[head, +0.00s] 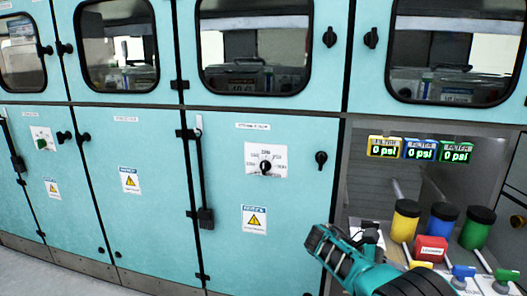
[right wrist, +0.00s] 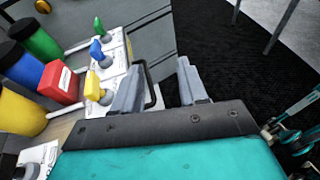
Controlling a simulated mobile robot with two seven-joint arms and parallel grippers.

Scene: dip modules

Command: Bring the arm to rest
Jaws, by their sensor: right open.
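My right gripper (right wrist: 162,64) shows in the right wrist view with its two grey fingers apart and nothing between them. It is beside a row of small valves with yellow (right wrist: 92,86), blue (right wrist: 96,48) and green (right wrist: 99,27) handles, with no clear contact. In the head view a teal and black part of my arm (head: 350,262) reaches in from the bottom, in front of the cabinet. The fingers cannot be made out there. My left gripper is in neither view.
Yellow (head: 404,220), blue (head: 441,224) and green (head: 478,228) canisters stand in the open bay, with a red box (head: 430,249) in front. Three filter displays (head: 421,150) read 0 psi. Teal cabinets (head: 140,200) line the left. A dark mat (right wrist: 235,80) lies right of the fingers.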

